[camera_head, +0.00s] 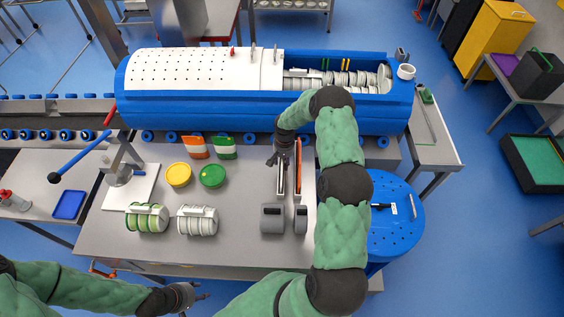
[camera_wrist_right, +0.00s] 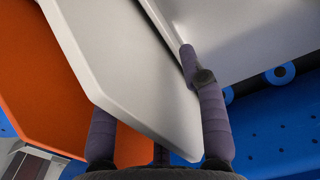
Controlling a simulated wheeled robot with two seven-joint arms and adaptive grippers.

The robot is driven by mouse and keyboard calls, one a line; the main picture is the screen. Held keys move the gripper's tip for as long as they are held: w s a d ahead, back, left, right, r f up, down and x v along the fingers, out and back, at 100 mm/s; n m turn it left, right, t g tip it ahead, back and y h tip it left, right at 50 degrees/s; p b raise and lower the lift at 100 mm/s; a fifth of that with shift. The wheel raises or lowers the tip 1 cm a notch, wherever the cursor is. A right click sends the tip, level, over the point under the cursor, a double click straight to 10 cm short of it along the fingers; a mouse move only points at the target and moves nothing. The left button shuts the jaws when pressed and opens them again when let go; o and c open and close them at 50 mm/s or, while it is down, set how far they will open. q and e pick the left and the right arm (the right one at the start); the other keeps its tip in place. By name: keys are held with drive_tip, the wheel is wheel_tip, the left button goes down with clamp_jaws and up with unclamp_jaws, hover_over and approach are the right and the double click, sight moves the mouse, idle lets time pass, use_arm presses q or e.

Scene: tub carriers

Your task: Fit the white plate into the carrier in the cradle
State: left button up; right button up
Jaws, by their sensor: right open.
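A white plate (camera_wrist_right: 130,70) stands between the spread fingers of my right gripper (camera_wrist_right: 155,125) in the right wrist view. The jaws are open around its lower end. An orange plate (camera_wrist_right: 40,100) is beside it on the left. In the head view my right gripper (camera_head: 275,160) is at the top of the upright plates, where the orange plate (camera_head: 297,153) shows. Two drum-shaped carriers, a green-and-white one (camera_head: 147,217) and a white one (camera_head: 197,220), lie at the table's front left. My left gripper (camera_head: 199,291) is open and empty at the front edge.
A long blue-and-white machine (camera_head: 200,78) runs behind the table (camera_head: 240,245). Grey blocks (camera_head: 272,219) stand before the plates. A yellow lid (camera_head: 178,174) and a green lid (camera_head: 212,175) lie left of them. A blue drum (camera_head: 397,220) is at the right.

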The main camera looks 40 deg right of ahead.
drive_tip(key=shift+f, duration=0.1)
clamp_jaws()
